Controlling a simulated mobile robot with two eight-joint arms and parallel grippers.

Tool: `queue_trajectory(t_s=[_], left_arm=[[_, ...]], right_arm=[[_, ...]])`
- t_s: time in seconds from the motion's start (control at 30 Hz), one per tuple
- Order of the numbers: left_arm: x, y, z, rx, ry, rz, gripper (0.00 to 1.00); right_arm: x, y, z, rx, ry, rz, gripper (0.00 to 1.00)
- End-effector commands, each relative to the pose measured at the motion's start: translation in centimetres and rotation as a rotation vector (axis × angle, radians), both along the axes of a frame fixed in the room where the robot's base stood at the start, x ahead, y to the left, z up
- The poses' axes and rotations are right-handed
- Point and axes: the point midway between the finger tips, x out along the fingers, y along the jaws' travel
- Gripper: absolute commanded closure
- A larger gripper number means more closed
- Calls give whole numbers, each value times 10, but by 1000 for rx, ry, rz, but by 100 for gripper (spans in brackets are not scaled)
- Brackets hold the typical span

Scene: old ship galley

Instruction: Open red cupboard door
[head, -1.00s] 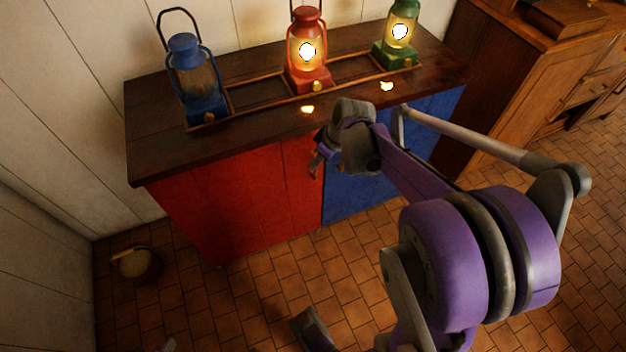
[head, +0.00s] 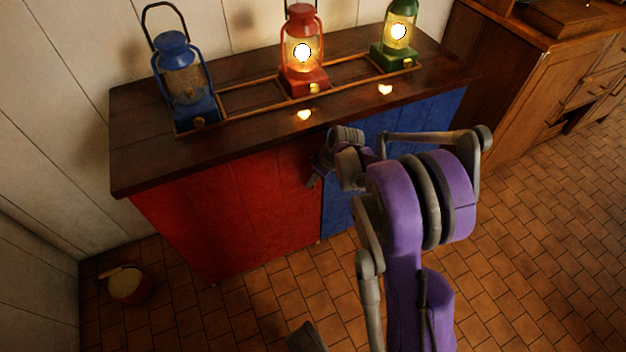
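The red cupboard door (head: 235,212) forms the left part of the front of a dark-topped cabinet. It looks closed, flush with the blue door (head: 345,205) on its right. My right gripper (head: 313,181) is at the right edge of the red door, close to the seam between the two doors. Its fingers point down toward the door front. The wrist hides the handle area, and I cannot tell whether the fingers are open or shut, or whether they touch a handle. My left gripper is not in view.
A blue lantern (head: 183,82), a lit red lantern (head: 302,55) and a lit green lantern (head: 397,35) stand on the cabinet top (head: 150,150). A small bucket (head: 127,285) sits on the floor at left. A wooden cabinet (head: 520,75) stands at right. The tiled floor in front is clear.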

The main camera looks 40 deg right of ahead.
Motion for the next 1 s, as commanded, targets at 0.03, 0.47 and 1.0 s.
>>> queue_trajectory(t_s=[0.03, 0.47, 1.0], left_arm=[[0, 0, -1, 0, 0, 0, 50], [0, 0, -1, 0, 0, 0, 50], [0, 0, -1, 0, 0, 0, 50]], right_arm=[[1, 0, -3, 0, 0, 1, 73], [1, 1, -3, 0, 0, 0, 98], [1, 1, -3, 0, 0, 0, 100]])
